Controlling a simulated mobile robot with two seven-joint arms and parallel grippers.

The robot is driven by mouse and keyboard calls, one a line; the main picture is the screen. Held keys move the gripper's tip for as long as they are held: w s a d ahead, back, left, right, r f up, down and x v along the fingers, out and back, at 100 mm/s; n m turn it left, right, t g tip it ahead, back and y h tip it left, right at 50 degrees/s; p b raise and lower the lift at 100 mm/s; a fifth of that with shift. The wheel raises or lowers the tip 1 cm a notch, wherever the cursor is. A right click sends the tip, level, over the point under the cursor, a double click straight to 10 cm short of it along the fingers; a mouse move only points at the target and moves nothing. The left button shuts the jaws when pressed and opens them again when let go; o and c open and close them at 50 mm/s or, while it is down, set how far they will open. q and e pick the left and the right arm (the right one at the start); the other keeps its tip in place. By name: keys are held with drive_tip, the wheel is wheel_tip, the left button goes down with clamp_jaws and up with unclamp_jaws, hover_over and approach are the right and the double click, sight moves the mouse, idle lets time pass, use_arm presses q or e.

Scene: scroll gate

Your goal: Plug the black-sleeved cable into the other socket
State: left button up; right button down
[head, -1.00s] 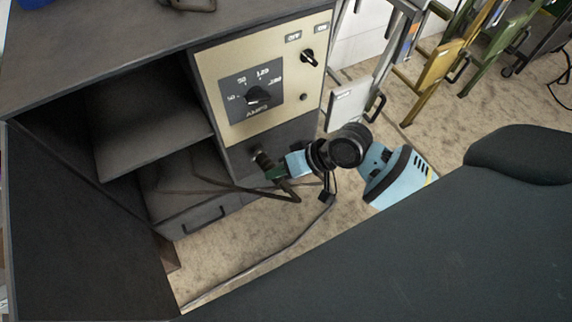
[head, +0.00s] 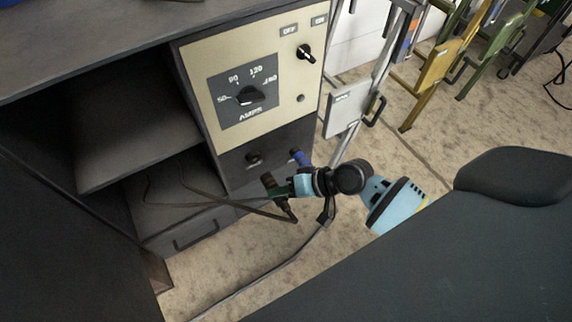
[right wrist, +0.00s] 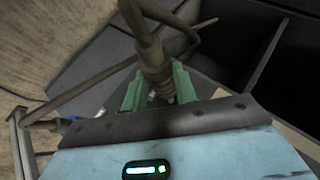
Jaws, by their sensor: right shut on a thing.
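The welder-like cabinet has a dark lower panel (head: 238,174) under its tan front. A dark round socket (head: 254,159) shows on it, with nothing plugged in. To its right is a blue-sleeved piece (head: 300,158); whether it is a plug or a socket is unclear. My right gripper (head: 275,187) is shut on the black-sleeved cable's plug (head: 267,180), just below and in front of the panel, apart from the socket. In the right wrist view, the green fingers hold the ribbed sleeve (right wrist: 157,72). My left gripper is not in view.
The tan panel (head: 205,75) carries an amps dial (head: 250,95) and a switch (head: 306,53). Dark cables trail left past the drawer (head: 185,232). Folded chairs (head: 435,70) stand right. Carpet (head: 240,262) below is mostly clear.

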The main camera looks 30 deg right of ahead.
sight(271, 176)
drive_tip(key=shift+w+a+b, duration=0.1)
drive_tip(key=shift+w+b, duration=1.1)
drive_tip(key=shift+w, duration=1.15)
drive_tip(key=shift+r, duration=0.1)
drive_tip(key=shift+p, duration=0.45)
drive_tip(key=shift+w, duration=0.25)
drive_tip(key=shift+w+p, duration=0.2)
drive_tip(key=shift+p, duration=0.15)
drive_tip(key=shift+s+p, duration=0.15)
drive_tip(key=shift+p, duration=0.35)
idle(1.4)
